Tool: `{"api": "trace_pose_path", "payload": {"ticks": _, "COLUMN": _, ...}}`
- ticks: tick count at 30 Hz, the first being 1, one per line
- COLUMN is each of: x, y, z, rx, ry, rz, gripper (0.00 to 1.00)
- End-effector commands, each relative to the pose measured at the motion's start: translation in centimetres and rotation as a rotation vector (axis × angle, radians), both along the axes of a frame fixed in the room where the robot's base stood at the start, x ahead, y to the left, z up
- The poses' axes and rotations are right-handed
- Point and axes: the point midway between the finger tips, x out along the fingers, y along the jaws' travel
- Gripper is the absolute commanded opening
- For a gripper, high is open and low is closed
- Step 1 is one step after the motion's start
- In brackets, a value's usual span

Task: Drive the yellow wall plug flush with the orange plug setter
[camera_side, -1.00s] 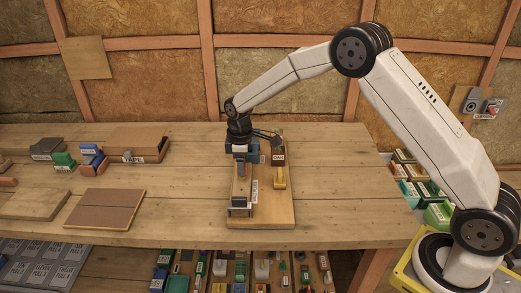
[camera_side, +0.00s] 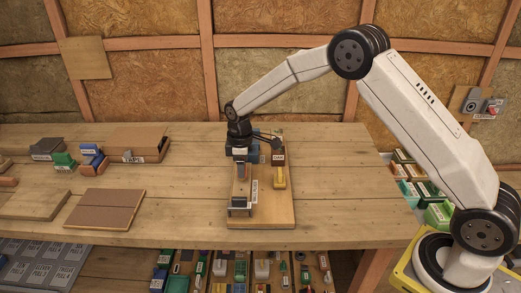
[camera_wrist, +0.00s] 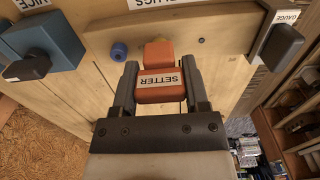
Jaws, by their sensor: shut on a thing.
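The orange plug setter (camera_wrist: 160,85), labelled SETTER, is clamped between the two fingers of my gripper (camera_wrist: 160,88) in the wrist view. Its far orange end (camera_wrist: 158,52) overlaps the pale wooden block (camera_wrist: 205,42); I cannot tell whether it touches. A blue plug head (camera_wrist: 119,50) shows in that block just left of the setter. In the side view my gripper (camera_side: 240,152) points down over the far end of the block on the wooden board (camera_side: 265,215).
A grey gauge (camera_wrist: 283,45) stands at the right of the block in the wrist view, and a blue vice-like tool (camera_wrist: 42,48) at the left. In the side view a yellow item (camera_side: 280,180) lies right of the block. The bench between the board and brown panel (camera_side: 105,209) is clear.

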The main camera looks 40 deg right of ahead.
Motion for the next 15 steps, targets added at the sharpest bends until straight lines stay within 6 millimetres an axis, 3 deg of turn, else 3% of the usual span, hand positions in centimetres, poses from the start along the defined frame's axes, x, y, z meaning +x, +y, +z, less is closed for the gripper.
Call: {"api": "trace_pose_path", "payload": {"ticks": 15, "x": 0.0, "y": 0.0, "z": -0.48, "rx": 0.0, "ry": 0.0, "rz": 0.0, "gripper": 0.11}}
